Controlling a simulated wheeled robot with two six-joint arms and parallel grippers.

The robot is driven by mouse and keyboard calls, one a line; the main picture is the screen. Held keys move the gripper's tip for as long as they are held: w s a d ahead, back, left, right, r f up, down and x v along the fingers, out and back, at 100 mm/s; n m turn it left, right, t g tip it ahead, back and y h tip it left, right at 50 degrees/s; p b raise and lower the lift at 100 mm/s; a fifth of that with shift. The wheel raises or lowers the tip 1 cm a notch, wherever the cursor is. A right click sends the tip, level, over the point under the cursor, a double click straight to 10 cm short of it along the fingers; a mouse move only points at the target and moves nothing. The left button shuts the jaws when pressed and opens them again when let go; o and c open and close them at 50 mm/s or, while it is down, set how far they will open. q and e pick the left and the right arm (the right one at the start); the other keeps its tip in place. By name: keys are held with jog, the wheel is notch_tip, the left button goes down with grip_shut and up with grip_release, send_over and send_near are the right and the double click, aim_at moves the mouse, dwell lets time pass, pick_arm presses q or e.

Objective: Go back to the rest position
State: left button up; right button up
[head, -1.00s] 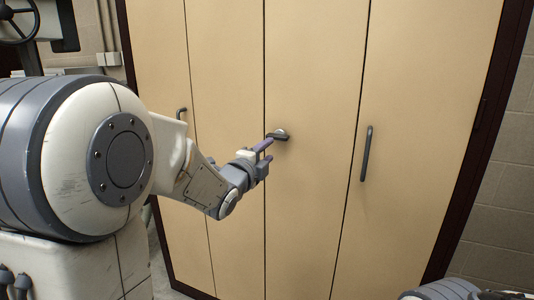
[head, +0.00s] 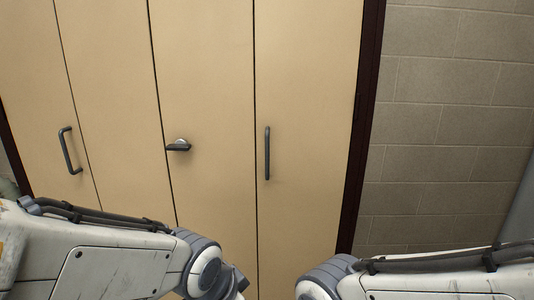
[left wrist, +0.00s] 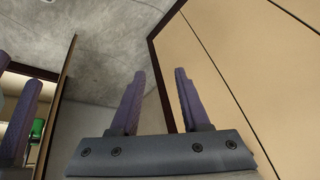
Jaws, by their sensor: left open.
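My left gripper (left wrist: 158,95) shows in the left wrist view, with its two purple fingers apart and nothing between them. In the head view my left arm comes in at the lower left, and its gripper is hidden below the picture. My right arm comes in at the lower right of the head view, and its gripper is out of view. The tan cabinet (head: 210,70) stands ahead with its panels shut. Its lever handle (head: 178,146) is apart from both arms.
Two bar handles, one on the left (head: 68,150) and one on the right (head: 267,153), stick out from the cabinet. A block wall (head: 450,120) is at the right.

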pick_arm(q)
jog(key=s+f+n+g+y, duration=0.15)
jog(key=s+g, duration=0.25)
jog(key=s, duration=0.9)
notch_tip(320, 180, up, 21)
jog(key=p, duration=2.1)
jog(key=shift+s+d+n+g, duration=0.15)
jog(key=shift+n+g, duration=0.2)
jog(key=shift+g, duration=0.05)
jog(key=shift+f, duration=0.1)
